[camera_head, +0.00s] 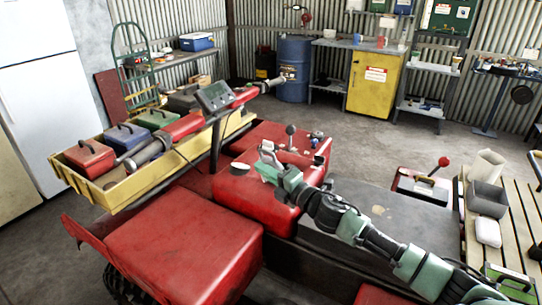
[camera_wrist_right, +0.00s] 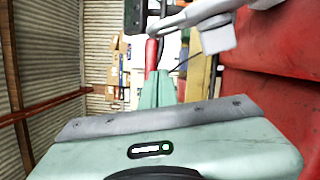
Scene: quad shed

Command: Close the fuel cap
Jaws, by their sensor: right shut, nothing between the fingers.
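The red quad (camera_head: 185,255) fills the middle and lower left of the head view. My left gripper is not in view.
A lever with a round knob (camera_head: 291,130) stands behind my right gripper. A display (camera_head: 215,96) and handlebar rise to the left. A yellow rack (camera_head: 125,195) with several toolboxes is at left. A pallet (camera_head: 510,235) with containers is at right. The floor behind is clear.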

